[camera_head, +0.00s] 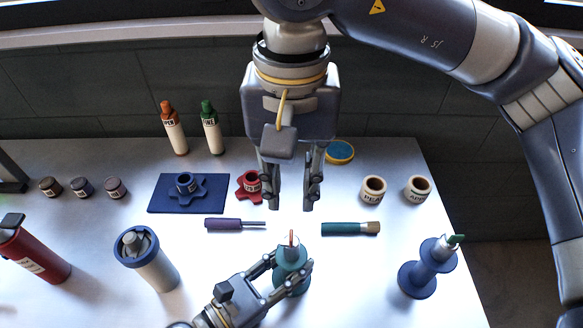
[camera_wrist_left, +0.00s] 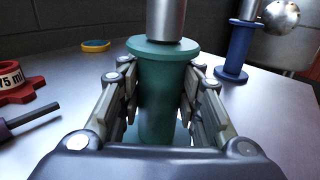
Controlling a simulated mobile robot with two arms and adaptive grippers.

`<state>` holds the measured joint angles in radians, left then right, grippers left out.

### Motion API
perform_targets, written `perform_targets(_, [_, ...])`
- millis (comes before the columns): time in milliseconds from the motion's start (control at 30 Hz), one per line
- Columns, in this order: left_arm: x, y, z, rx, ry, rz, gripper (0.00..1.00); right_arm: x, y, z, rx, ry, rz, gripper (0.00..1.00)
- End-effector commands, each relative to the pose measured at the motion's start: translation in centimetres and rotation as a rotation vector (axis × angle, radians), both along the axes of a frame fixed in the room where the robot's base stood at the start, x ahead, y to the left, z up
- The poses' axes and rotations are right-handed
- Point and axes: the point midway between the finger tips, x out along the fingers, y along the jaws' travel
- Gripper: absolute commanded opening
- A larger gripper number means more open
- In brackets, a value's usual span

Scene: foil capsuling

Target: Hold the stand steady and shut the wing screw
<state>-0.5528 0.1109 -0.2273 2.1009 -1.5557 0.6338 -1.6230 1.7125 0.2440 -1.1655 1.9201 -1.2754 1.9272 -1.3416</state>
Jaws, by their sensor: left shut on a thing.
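A teal stand (camera_head: 291,271) stands upright on the table at the front middle, with a metal top and a thin red piece (camera_head: 291,238) on it, probably the wing screw. My left gripper (camera_head: 290,262) is shut around the stand's body. In the left wrist view the teal stand (camera_wrist_left: 160,100) sits between both fingers, below its flange, and its red piece is out of view. My right gripper (camera_head: 293,206) hangs above and behind the stand, fingers down, open and empty, apart from the red piece.
A blue stand (camera_head: 418,280) with a green piece on top stands at the right. A purple screwdriver (camera_head: 235,224) and a teal brush (camera_head: 350,229) lie either side behind the teal stand. A grey-blue canister (camera_head: 147,262) stands at the left. A red ring part (camera_head: 249,187) lies behind.

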Motion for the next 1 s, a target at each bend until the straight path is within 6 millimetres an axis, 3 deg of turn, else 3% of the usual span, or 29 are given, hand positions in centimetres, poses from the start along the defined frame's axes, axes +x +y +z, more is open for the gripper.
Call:
perform_targets(33, [-0.1, 0.0, -0.2, 0.002, 0.003, -0.001, 0.35, 0.0, 0.0, 0.0, 0.000, 0.000, 0.000, 0.25])
perform_targets(133, [-0.1, 0.0, -0.1, 0.002, 0.003, -0.001, 0.56, 0.0, 0.0, 0.0, 0.000, 0.000, 0.000, 0.25])
perform_targets(567, [-0.5, 0.6, -0.1, 0.003, 0.003, -0.001, 0.56, 0.0, 0.0, 0.0, 0.000, 0.000, 0.000, 0.25])
perform_targets(1000, [-5.9, 7.1, -0.2, 0.004, 0.007, 0.000, 0.56, 0.0, 0.0, 0.0, 0.000, 0.000, 0.000, 0.25])
